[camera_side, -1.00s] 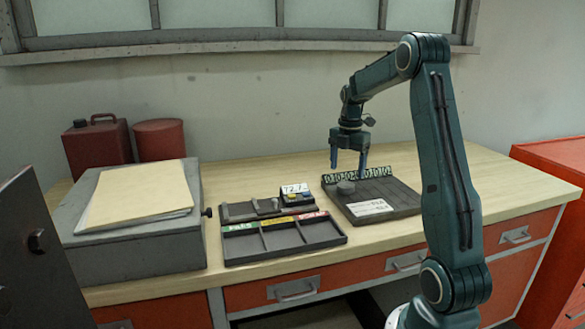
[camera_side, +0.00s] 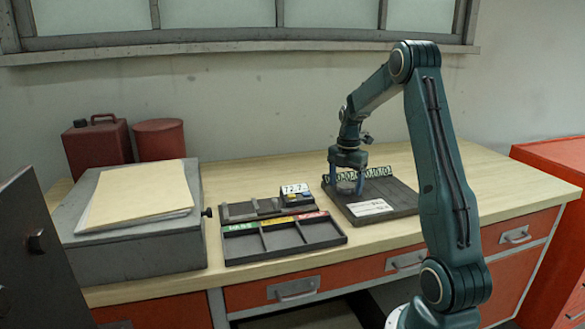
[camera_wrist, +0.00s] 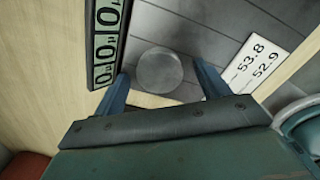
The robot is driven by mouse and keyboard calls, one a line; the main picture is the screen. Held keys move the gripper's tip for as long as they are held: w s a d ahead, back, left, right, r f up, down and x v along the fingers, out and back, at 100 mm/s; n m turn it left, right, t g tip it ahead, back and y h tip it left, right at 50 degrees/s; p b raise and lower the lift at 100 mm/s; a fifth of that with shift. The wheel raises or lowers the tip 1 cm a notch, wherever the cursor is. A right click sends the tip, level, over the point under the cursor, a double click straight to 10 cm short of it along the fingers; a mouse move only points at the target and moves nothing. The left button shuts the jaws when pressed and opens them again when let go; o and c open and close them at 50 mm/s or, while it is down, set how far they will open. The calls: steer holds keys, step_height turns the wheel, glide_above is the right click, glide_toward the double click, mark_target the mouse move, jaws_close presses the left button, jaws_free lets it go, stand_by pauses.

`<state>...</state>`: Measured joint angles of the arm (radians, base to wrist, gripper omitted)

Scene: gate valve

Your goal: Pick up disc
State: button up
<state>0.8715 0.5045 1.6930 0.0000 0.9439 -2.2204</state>
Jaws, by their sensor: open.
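The disc (camera_wrist: 160,72) is a small round grey piece on the dark grey tray (camera_side: 388,212). In the wrist view it lies between and just beyond my two fingers. In the side view the disc (camera_side: 347,185) is mostly hidden by my gripper. My gripper (camera_side: 345,190) is low over the tray with its blue fingers apart, one on each side of the disc. In the wrist view my gripper (camera_wrist: 163,88) is open with nothing held. I cannot tell whether the fingers touch the disc.
The tray has a row of green number tags (camera_side: 378,172) at its back and a white label (camera_side: 369,208) in front. A sorting tray (camera_side: 284,252) with coloured labels and a small device (camera_side: 296,195) stand to the left. A grey box (camera_side: 140,240) is further left.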

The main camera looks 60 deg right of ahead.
mark_target(345, 185)
stand_by(0.3)
steer(key=c, duration=1.3)
steer(key=shift+r, duration=0.1)
step_height(345, 185, up, 20)
steer(key=shift+f, duration=0.1)
stand_by(0.6)
